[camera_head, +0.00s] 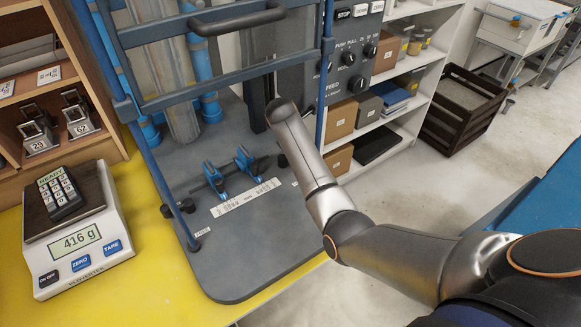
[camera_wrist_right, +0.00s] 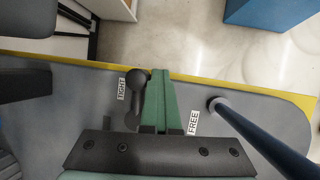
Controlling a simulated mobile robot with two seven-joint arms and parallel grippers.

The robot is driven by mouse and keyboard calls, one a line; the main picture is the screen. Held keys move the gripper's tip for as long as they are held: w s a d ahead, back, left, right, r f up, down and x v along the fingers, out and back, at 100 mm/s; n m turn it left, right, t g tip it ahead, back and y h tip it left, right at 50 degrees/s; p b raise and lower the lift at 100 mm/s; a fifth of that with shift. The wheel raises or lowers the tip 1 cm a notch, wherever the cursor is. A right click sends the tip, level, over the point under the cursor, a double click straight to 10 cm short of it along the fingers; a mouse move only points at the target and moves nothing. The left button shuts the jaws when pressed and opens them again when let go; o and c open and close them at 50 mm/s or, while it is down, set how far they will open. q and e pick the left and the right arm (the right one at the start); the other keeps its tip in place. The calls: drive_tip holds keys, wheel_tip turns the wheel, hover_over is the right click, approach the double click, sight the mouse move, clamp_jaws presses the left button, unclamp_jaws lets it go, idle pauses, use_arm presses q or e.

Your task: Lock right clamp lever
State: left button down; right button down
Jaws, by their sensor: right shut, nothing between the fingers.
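The right clamp lever, a dark arm with a ball knob (camera_wrist_right: 137,78), shows in the right wrist view beside the label TIGHT (camera_wrist_right: 122,88). The label FREE (camera_wrist_right: 194,122) lies on the other side of my fingers. My right gripper (camera_wrist_right: 161,74) has its green fingers shut together, with nothing between them. The knob is just left of the fingers; I cannot tell whether they touch. In the head view a dark knob (camera_head: 282,160) shows at the edge of my right arm, which hides my right gripper. My left gripper is not in view.
A blue post (camera_wrist_right: 262,136) stands right of my fingers. The grey base plate (camera_head: 245,265) carries blue clamps (camera_head: 215,177) and a white scale strip (camera_head: 245,197). A blue frame with a dark handle (camera_head: 238,21) rises above. A scale (camera_head: 85,265) reading 416 g stands left.

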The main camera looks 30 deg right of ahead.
drive_tip(key=shift+s+d+r, duration=0.1)
drive_tip(key=shift+r, duration=0.1)
wheel_tip(320, 180, up, 8)
drive_tip(key=shift+f, duration=0.15)
idle(0.7)
drive_tip(key=shift+s, duration=0.1)
idle(0.4)
